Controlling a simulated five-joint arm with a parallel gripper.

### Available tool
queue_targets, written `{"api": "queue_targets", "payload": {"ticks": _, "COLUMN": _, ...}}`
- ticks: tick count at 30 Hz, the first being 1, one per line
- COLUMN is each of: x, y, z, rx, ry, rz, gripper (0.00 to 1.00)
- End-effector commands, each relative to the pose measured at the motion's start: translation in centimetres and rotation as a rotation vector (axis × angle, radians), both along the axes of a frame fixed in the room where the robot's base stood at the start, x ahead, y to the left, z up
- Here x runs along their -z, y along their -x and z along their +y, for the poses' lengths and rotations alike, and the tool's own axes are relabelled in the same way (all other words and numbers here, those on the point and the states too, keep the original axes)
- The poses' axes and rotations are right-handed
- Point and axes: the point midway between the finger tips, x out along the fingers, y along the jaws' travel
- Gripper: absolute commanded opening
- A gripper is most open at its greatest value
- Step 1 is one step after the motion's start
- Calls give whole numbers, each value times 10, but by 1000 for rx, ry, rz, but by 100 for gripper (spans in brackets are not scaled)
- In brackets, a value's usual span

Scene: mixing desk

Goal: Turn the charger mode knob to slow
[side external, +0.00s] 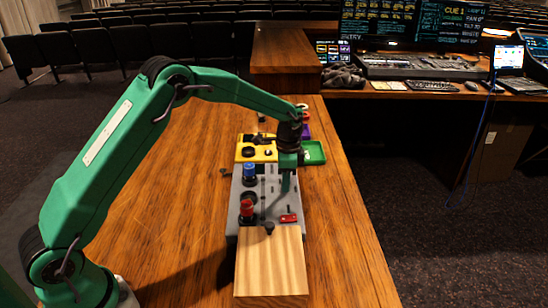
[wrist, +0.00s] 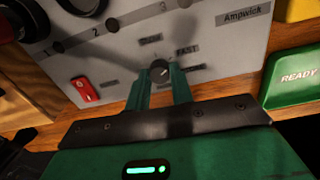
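The charger mode knob (wrist: 159,70) is small, dark and round on a grey panel (wrist: 235,40) marked Ampwick. A pale mark on it seems to point to the upper right, toward the FAST label (wrist: 187,50). Other labels around it are too blurred or covered to read. My gripper (wrist: 160,78) has one green finger on each side of the knob, very close to it. Whether the fingers press on it cannot be told. In the side view my gripper (side external: 285,188) points down at the panel's right part and hides the knob.
A red rocker switch (wrist: 85,90) is left of the knob. Red (side external: 247,208) and blue (side external: 249,172) plugs stand on the panel's left. A wooden block (side external: 270,265) is in front.

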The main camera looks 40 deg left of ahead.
Motion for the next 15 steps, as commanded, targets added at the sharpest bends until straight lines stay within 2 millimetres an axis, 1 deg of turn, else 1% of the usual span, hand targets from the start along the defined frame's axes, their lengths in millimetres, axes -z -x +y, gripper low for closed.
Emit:
{"api": "queue_targets", "payload": {"ticks": 1, "x": 0, "y": 0, "z": 0, "rx": -1, "ry": 0, "rz": -1, "gripper": 11}}
{"api": "queue_targets", "payload": {"ticks": 3, "x": 0, "y": 0, "z": 0, "rx": -1, "ry": 0, "rz": -1, "gripper": 0}}
{"api": "queue_targets", "payload": {"ticks": 11, "x": 0, "y": -1, "z": 1, "rx": -12, "ry": 0, "rz": -4, "gripper": 0}}
{"api": "queue_targets", "payload": {"ticks": 15, "x": 0, "y": -1, "z": 1, "rx": -45, "ry": -1, "rz": -6, "gripper": 0}}
